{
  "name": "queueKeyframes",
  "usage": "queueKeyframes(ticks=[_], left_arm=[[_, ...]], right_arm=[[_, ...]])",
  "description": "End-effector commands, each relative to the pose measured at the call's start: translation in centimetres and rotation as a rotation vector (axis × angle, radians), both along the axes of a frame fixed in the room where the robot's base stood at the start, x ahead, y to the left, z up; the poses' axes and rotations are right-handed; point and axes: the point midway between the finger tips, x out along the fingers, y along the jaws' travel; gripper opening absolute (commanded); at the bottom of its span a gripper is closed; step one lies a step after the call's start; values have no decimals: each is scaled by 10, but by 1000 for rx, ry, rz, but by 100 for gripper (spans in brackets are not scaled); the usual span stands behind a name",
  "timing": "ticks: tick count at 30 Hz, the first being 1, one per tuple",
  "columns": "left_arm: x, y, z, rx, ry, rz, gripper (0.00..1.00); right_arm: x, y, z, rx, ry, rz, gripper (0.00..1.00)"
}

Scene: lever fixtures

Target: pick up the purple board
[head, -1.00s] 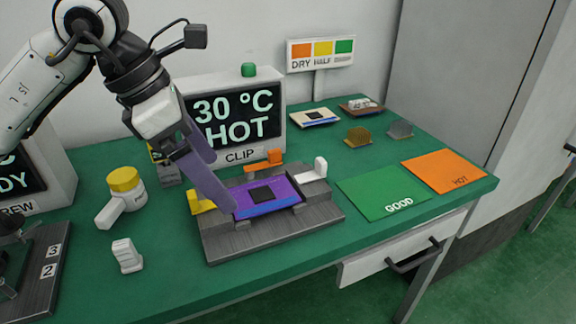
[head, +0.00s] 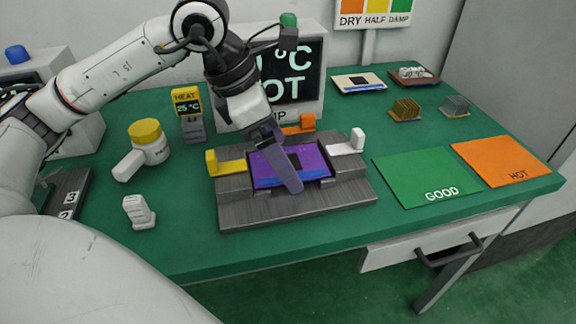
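The purple board (head: 315,158) lies flat in a grey stepped fixture (head: 300,206). A dark square chip on it is partly hidden. My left gripper (head: 293,183) comes down from the upper left over the board. One long purple-grey finger crosses the board's middle and ends near its front edge. The other finger is not clearly seen, and I cannot tell whether the finger touches the board. A yellow lever (head: 225,165) stands left of the board, an orange lever (head: 301,124) behind it and a white lever (head: 346,144) at its right. My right gripper is not in view.
A 30 °C HOT display (head: 305,72) stands behind the fixture, partly hidden by my arm. Green GOOD (head: 420,175) and orange HOT (head: 500,160) mats lie to the right.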

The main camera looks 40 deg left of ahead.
Motion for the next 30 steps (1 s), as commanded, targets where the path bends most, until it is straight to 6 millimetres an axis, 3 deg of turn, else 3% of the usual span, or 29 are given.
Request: queueKeyframes(ticks=[3, 9, 17, 25, 30], left_arm=[[3, -3, -11, -1, 1, -1, 92], [3, -3, -10, 0, 0, 0, 90], [3, -3, -10, 0, 0, 0, 47], [4, -3, -6, -1, -2, 0, 46], [5, -3, 21, -2, -7, 0, 46]], right_arm=[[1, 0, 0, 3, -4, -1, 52], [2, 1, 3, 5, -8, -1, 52], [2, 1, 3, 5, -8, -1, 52], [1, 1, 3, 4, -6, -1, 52], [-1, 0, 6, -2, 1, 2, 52]])
